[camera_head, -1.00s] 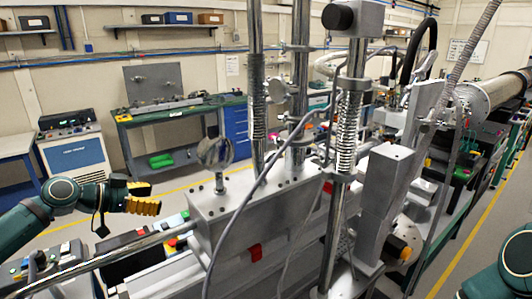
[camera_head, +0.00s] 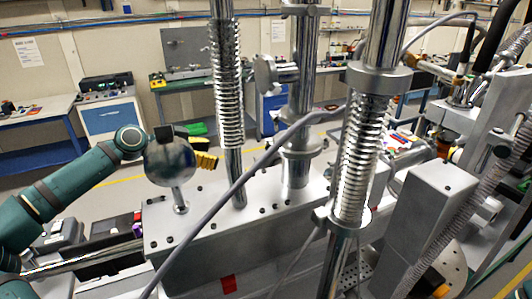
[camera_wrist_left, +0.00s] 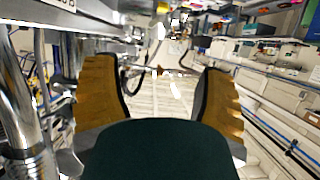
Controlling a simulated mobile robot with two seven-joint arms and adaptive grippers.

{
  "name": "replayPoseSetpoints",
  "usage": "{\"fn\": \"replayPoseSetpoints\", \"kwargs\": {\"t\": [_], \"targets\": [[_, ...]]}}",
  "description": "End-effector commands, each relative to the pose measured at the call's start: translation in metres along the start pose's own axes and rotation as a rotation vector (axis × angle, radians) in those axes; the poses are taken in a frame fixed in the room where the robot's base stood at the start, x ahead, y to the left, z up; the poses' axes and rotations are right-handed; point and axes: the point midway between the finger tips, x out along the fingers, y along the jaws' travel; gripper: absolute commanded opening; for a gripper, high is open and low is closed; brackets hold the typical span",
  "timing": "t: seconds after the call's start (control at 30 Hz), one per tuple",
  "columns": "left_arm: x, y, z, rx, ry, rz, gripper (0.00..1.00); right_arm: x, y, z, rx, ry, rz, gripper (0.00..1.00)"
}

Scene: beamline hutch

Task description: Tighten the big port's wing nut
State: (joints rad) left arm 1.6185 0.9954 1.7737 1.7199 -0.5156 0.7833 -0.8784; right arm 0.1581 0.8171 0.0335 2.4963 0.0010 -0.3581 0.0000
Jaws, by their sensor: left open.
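I cannot make out the big port or its wing nut for certain in either view. My left gripper (camera_head: 204,151) shows at the left of the head view, partly hidden behind a round shiny disc (camera_head: 170,163) on a short post. In the left wrist view its two yellow-brown fingers (camera_wrist_left: 160,95) stand wide apart with nothing between them. It is open and empty. My right gripper is not in view.
A grey metal block (camera_head: 262,218) carries upright steel columns with a spring-like bellows (camera_head: 228,85) and a second bellows (camera_head: 360,150). A grey cable (camera_head: 238,185) crosses in front.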

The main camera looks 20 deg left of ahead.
Motion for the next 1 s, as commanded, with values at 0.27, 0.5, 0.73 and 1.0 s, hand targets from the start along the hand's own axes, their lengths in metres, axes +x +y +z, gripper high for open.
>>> {"fn": "replayPoseSetpoints", "kwargs": {"t": [0.27, 0.5, 0.73, 1.0], "targets": [[0.029, 0.001, -0.001, 0.001, 0.0, 0.005, 0.71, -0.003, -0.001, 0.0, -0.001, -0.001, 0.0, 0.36], [0.076, 0.001, -0.001, 0.001, 0.0, 0.004, 0.71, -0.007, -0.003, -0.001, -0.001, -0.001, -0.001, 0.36], [0.116, 0.001, -0.001, 0.001, 0.0, 0.002, 0.71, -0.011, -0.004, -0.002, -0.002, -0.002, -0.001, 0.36], [0.137, 0.0, 0.0, -0.001, 0.0, 0.0, 0.71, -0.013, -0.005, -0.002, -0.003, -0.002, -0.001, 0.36]]}}
